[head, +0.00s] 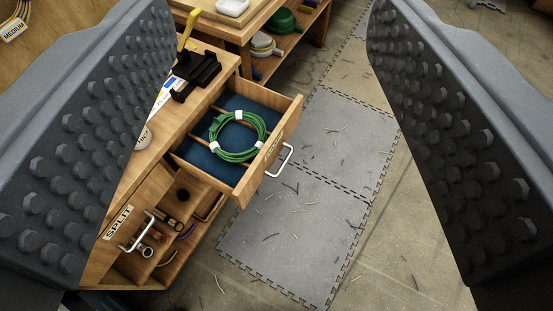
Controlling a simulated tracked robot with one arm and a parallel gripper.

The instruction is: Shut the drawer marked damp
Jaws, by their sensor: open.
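A wooden drawer (247,182) stands pulled out from the bench cabinet, to the left of the picture's middle. It has a white bar handle (286,161) and a label on its front, seen too steeply to read. A green coil with white ties (238,136) lies inside on a blue lining. My gripper (270,150) is open, its two dark studded fingers large at the left and right edges. The drawer shows between them, farther off, and neither finger visibly touches it. The left finger hides part of the bench.
Below is a front marked SPLIT (118,222) with a white handle, beside an open compartment of small items. A black tool with a yellow lever (195,72) sits on the bench top. Another bench (250,25) stands behind. Grey floor mats (320,215) with scraps lie clear at right.

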